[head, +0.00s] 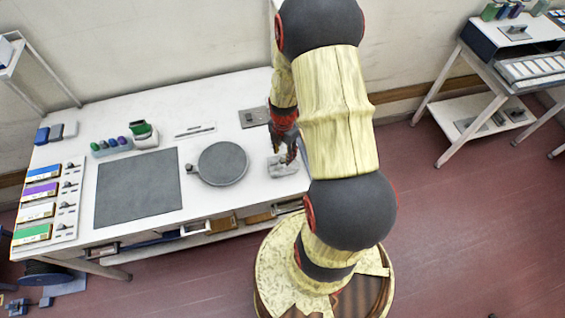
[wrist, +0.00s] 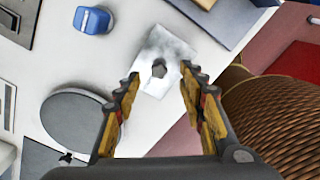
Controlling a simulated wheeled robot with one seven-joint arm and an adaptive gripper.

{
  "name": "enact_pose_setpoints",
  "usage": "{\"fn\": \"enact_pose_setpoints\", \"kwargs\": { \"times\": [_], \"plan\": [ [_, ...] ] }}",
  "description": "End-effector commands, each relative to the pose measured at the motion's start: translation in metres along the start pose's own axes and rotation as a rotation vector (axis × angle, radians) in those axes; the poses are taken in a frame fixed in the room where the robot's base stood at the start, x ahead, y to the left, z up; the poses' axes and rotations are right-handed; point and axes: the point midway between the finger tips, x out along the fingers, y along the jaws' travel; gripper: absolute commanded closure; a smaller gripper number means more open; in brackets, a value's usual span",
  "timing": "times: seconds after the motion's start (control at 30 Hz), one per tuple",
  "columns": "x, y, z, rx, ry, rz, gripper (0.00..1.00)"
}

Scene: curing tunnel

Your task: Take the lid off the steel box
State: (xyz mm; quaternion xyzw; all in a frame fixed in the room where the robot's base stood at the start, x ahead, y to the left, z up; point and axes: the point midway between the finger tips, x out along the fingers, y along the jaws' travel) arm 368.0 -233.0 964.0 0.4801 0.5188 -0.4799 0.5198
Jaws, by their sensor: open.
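The steel box (head: 281,170) is a small, pale metallic box near the right end of the white table, partly hidden by my gripper in the head view. In the wrist view the box (wrist: 153,48) shows from above as a light, shiny square with a dark knob (wrist: 159,68) near its middle. I cannot make out the seam between lid and box. My gripper (wrist: 161,88) is open and empty. Its two fingers are on either side of the knob in the picture, with no visible contact. In the head view my gripper (head: 288,150) is just above the box.
A round grey plate with a handle (head: 223,164) lies left of the box. A dark square mat (head: 138,187) is farther left. A small grey plate (head: 254,117) lies behind the box. A blue object (wrist: 93,19) shows in the wrist view. The table's edge is close to the box.

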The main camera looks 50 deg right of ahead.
Motion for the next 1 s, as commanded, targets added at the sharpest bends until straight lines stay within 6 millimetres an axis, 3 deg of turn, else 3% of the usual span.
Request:
{"fn": "enact_pose_setpoints", "kwargs": {
  "times": [0.2,0.47,1.0],
  "plan": [
    [0.032,0.001,-0.002,0.000,0.002,-0.002,0.60],
    [0.036,0.001,-0.002,0.000,0.001,-0.001,0.60],
    [0.036,0.001,-0.002,0.000,0.001,-0.001,0.90]
  ]
}}
